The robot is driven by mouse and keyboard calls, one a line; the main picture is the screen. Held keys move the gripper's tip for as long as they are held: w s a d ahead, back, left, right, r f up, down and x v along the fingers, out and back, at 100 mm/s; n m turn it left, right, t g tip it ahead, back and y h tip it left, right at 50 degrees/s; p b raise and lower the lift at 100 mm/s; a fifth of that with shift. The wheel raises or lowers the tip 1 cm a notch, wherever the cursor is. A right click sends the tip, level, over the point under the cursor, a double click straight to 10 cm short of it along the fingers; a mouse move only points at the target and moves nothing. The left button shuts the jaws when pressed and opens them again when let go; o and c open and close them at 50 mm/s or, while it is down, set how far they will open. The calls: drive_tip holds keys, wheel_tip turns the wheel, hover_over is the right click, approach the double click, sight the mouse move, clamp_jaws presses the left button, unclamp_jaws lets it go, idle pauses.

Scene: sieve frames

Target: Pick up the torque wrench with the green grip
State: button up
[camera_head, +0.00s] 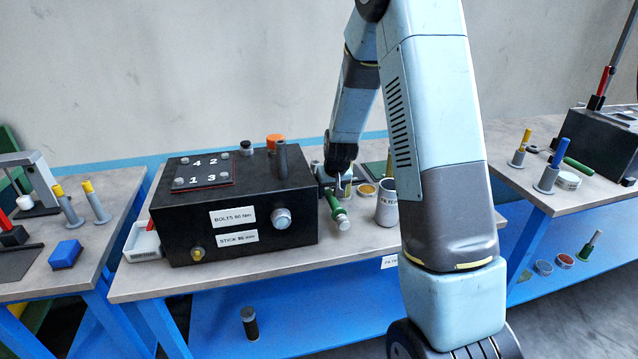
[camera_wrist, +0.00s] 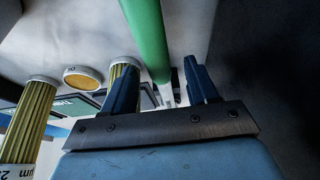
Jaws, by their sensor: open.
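The torque wrench's green grip (camera_head: 336,208) shows in the head view at the right end of the black box, slanting toward the table's front, with a pale knob at its near end. In the wrist view the green grip (camera_wrist: 148,35) runs from the top edge down toward the gap between my fingers. My gripper (camera_head: 341,186) is at the far end of the grip, and its two blue fingers stand apart in the wrist view (camera_wrist: 163,85). Whether the grip lies fully between the fingers or only in front of them, I cannot tell. The rest of the wrench is hidden.
The black box (camera_head: 240,215) with labels and a numbered plate is left of the wrench. A grey cup (camera_head: 387,207) and a yellow-topped round tin (camera_head: 367,189) stand right of it. Ribbed yellow cylinders (camera_wrist: 28,120) show in the wrist view. Another green rod (camera_head: 560,152) is on the right table.

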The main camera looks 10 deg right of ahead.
sight(330, 192)
drive_tip(key=shift+x, duration=1.7)
drive_tip(key=shift+w, duration=0.1)
drive_tip(key=shift+r, duration=0.1)
clamp_jaws()
